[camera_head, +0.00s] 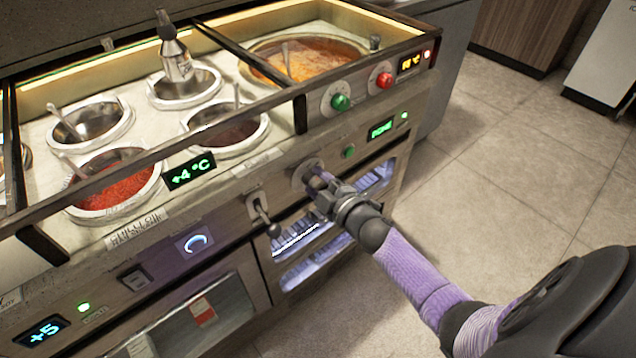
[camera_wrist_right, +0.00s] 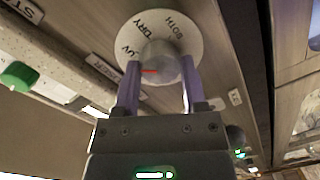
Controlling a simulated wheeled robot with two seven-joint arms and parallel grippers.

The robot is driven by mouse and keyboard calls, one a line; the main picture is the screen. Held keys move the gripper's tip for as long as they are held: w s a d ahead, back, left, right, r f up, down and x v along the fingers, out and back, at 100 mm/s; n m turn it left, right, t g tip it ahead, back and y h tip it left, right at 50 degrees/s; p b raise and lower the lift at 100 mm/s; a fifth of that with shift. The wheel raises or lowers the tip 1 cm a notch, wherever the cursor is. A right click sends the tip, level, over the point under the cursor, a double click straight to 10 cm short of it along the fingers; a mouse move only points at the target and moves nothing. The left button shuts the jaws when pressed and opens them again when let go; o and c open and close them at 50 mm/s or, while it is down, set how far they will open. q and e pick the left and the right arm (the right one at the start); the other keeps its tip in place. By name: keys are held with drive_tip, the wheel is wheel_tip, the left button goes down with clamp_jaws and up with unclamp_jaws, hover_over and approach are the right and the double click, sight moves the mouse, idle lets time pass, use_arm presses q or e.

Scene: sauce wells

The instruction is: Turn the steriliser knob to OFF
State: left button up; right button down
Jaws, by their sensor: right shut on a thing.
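The steriliser knob sits on a round pale dial (camera_head: 301,173) on the counter's front panel. In the right wrist view the dial (camera_wrist_right: 138,22) shows the words UV, DRY and BOTH. The OFF mark cannot be seen. The grey round knob (camera_wrist_right: 162,66) has a short red mark on its lower left side. My right gripper (camera_head: 318,184) is at the knob, and its two purple fingers (camera_wrist_right: 158,78) are shut on it, one on each side. My left gripper is not in view.
A dark lever (camera_head: 264,218) hangs left of the dial. A green display (camera_head: 382,129) reading DONE and a green button (camera_head: 349,151) are to its right. Lit glass-fronted compartments (camera_head: 300,238) lie below. Open floor lies right.

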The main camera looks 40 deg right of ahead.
drive_tip(key=n, duration=0.2)
drive_tip(key=shift+f+n+b, duration=0.15)
drive_tip(key=shift+n+b, duration=0.15)
drive_tip(key=n+b, duration=0.1)
drive_tip(key=n, duration=0.2)
drive_tip(key=shift+h, duration=0.3)
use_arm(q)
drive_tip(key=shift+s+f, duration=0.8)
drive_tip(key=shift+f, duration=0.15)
use_arm(e)
drive_tip(key=shift+n, duration=0.7)
use_arm(q)
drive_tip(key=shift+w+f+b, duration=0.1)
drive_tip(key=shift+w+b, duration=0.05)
drive_tip(key=shift+b, duration=0.15)
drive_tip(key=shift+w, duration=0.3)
use_arm(e)
drive_tip(key=shift+n, duration=0.3)
drive_tip(key=shift+c, duration=1.7)
unclamp_jaws()
drive_tip(key=shift+o, duration=1)
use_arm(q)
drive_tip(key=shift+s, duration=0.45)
